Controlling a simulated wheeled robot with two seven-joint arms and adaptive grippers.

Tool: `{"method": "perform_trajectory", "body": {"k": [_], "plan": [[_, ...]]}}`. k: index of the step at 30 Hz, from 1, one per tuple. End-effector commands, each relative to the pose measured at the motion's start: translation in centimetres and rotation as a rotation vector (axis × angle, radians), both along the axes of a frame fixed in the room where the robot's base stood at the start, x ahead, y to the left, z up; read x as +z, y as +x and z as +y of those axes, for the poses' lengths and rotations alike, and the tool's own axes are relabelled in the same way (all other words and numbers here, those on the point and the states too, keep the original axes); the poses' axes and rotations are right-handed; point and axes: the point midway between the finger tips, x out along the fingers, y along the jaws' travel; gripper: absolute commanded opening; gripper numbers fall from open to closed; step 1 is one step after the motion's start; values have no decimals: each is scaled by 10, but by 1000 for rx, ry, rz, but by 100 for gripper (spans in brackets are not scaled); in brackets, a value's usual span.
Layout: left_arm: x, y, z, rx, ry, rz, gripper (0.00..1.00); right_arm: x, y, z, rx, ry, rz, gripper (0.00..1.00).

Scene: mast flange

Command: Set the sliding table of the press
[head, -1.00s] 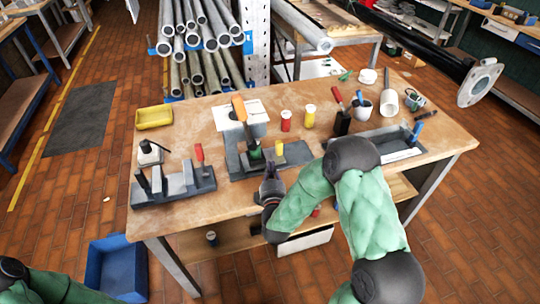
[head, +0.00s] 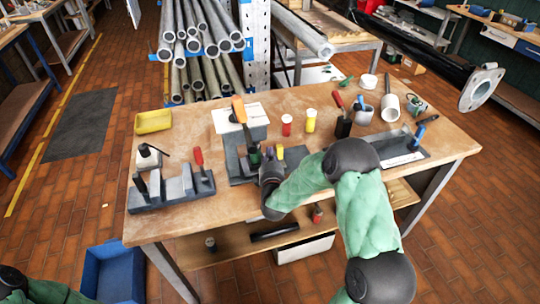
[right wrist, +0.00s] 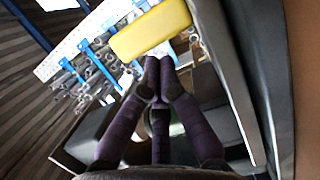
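The press (head: 240,112) stands at the middle of the workbench, with an orange lever, a grey base (head: 236,168) and a yellow block (head: 279,152) on its right side. My right gripper (head: 266,163) is at the front of the press, close to its lower parts. The gripper hides part of the sliding area, and I cannot tell whether it touches it. In the right wrist view the dark fingers (right wrist: 158,66) converge with their tips together, nothing visible between them. The yellow block (right wrist: 150,30) lies just beyond the tips. My left gripper is out of view.
A grey fixture with a red-handled tool (head: 172,190) stands left on the workbench (head: 205,212). A yellow tray (head: 153,122) is behind it. Red (head: 287,125) and yellow (head: 311,120) containers stand right of the press. A grey tray (head: 400,153) lies at the right.

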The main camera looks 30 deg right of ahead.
Motion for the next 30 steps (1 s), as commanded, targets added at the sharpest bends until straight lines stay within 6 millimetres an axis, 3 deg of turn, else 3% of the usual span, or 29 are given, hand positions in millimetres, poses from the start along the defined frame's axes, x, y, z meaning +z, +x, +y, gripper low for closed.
{"method": "perform_trajectory", "body": {"k": [5, 18, 22, 30], "plan": [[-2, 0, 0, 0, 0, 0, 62, 0, -2, -9, -2, 0, -2, 0], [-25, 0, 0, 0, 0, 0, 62, -2, -26, -105, -5, -1, -3, 0], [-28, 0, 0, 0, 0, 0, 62, -2, -29, -118, -2, -1, 0, 0], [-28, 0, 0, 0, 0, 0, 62, 0, -29, -120, -1, 0, -1, 0]]}}
